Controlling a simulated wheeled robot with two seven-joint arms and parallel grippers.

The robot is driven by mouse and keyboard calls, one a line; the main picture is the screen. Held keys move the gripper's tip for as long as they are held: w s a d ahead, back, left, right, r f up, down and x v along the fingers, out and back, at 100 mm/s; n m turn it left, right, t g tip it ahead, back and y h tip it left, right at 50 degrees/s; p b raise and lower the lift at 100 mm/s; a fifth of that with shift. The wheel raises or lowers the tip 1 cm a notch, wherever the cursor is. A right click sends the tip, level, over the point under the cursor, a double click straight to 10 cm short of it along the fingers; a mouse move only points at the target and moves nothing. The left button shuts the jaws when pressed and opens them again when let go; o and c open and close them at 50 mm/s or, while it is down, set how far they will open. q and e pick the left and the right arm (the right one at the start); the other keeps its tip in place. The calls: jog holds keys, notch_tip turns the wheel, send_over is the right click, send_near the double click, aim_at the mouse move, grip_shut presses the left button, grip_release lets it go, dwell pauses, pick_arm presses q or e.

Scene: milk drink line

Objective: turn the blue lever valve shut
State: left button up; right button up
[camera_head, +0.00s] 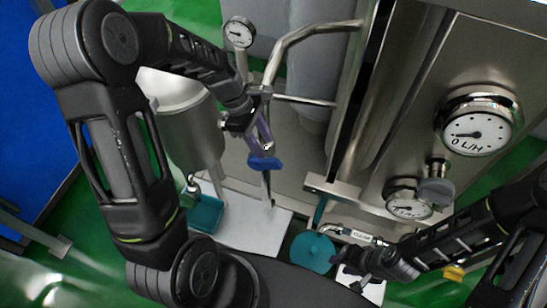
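The blue lever valve (265,162) sits on the thin steel pipework near the middle of the head view, with a purple-blue part running up from it. My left gripper (245,118) is at the pipework just above and left of the blue part, very close to it. I cannot tell whether it touches the lever, and its fingers are too small and dark to read as open or shut. My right gripper (368,268) is low on the right, beside a labelled steel pipe fitting (352,235), well away from the blue lever. Its finger opening is unclear.
A dial gauge (239,32) stands above the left gripper. Larger gauges (478,122) (408,200) are on the steel machine at right. A teal disc (312,252) lies left of the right gripper. A steel tank (185,125) is partly behind my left arm. Bent steel pipes cross the middle.

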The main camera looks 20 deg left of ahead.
aim_at(272, 159)
pick_arm(q)
jog(key=shift+x, duration=3.95)
jog(key=shift+c, duration=0.2)
grip_shut()
jog(key=shift+a, duration=0.1)
